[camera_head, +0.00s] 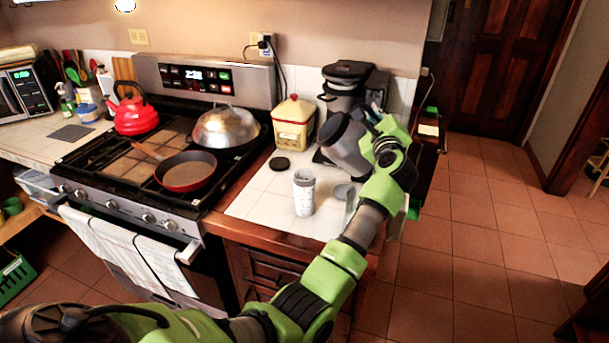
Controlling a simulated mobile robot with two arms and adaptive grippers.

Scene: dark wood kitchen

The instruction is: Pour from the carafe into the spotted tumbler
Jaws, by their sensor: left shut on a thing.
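The dark grey carafe (346,150) is tilted and held up at the right end of the white tiled counter, in front of the coffee maker. My left gripper (376,125) is shut on it from the right side; the fingers are partly hidden. The spotted tumbler (304,194), pale with a grey upper band, stands upright on the counter. It is to the left of and lower than the carafe in the picture, apart from it. I cannot see any liquid. My right gripper is not in view.
A black coffee maker (347,78) and a cream and red canister (293,124) stand behind. A black lid (279,163) lies left of the tumbler. The stove holds a frying pan (187,171), a domed lid (226,127) and a red kettle (135,116).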

